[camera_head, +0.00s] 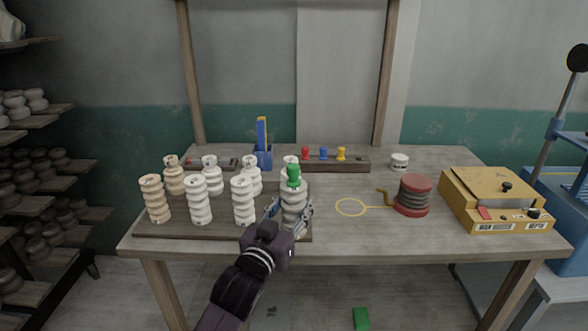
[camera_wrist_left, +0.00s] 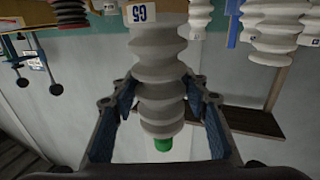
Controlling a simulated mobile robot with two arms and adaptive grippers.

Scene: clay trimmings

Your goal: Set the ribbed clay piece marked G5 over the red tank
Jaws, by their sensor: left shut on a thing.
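The ribbed clay piece marked G5 (camera_wrist_left: 160,60) is pale grey with a green top, and its label shows in the left wrist view. In the head view the same piece (camera_head: 294,203) stands upright at the right end of the dark board. My left gripper (camera_head: 289,210) is shut on it, with one finger on each side. I cannot tell whether its base touches the board. The red tank (camera_head: 414,184) appears to be the round red-topped thing with dark ribs and a red base, right of centre on the table. My right gripper is not in view.
Several other ribbed clay pieces (camera_head: 198,201) crowd the board left of my gripper. A yellow loop (camera_head: 350,207) lies between the board and the red tank. A yellow box (camera_head: 494,200) stands right of the tank. A rack with coloured knobs (camera_head: 322,164) is behind.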

